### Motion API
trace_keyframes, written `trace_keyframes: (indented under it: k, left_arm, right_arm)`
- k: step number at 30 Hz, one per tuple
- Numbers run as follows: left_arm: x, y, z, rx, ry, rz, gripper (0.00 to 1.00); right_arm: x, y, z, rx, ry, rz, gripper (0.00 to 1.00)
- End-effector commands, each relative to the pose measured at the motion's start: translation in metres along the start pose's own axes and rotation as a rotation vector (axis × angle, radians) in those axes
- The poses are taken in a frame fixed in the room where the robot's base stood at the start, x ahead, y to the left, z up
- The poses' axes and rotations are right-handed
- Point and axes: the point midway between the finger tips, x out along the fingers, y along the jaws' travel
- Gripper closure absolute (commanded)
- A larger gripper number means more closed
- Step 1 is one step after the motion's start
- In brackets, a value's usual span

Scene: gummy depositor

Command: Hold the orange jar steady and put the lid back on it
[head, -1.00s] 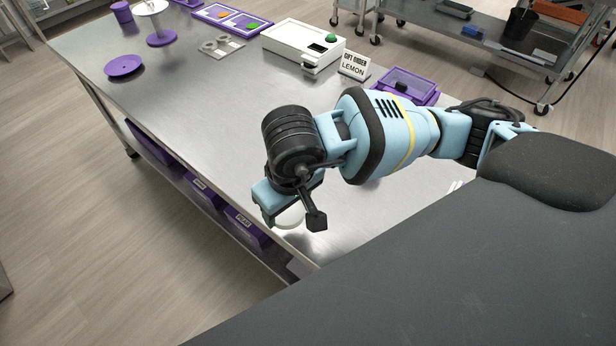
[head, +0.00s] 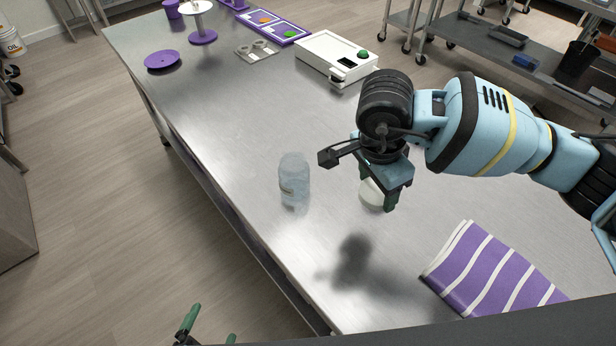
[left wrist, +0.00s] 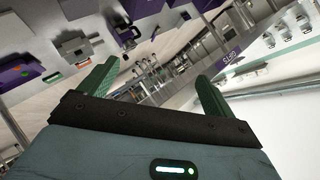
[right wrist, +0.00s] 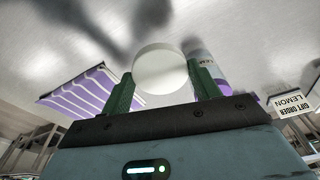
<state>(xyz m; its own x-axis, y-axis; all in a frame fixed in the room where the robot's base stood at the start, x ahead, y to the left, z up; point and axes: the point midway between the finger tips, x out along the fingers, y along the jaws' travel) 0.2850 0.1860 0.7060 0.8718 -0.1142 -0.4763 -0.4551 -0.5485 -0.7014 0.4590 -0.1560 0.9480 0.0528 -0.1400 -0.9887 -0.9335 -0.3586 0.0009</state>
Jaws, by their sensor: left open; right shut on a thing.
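A clear, open-topped jar (head: 294,185) stands upright on the steel table near its left edge in the head view. Its small label is too blurred to read there. My right gripper (head: 378,195) is shut on a round white lid (head: 370,194), held above the table to the right of the jar and apart from it. The lid also shows between the fingers in the right wrist view (right wrist: 160,70), with the jar (right wrist: 203,62) partly hidden behind a finger. My left gripper (head: 207,335) is open and empty at the bottom of the head view, off the table's edge.
A purple striped cloth (head: 485,270) lies at the near right. A white machine with a green button (head: 335,58), a purple plate (head: 162,60), a grey holder (head: 257,50) and a purple tray (head: 265,25) stand farther back. The table around the jar is clear.

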Motion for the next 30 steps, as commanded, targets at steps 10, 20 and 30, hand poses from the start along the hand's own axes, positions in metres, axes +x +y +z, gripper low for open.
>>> trace_keyframes:
  k: [10,20,30]
  left_arm:
    - [0.033,-0.044,-0.052,0.494,0.125,-0.169,0.1]
    - [0.056,-0.077,-0.105,0.985,0.201,-0.344,0.1]
    - [0.073,-0.101,-0.157,1.476,0.23,-0.521,0.1]
  right_arm:
    - [-0.009,-0.044,0.019,0.623,0.0,0.095,0.6]
    - [-0.023,-0.082,0.04,1.234,-0.002,0.187,0.6]
    - [-0.04,-0.115,0.061,1.843,-0.002,0.28,0.6]
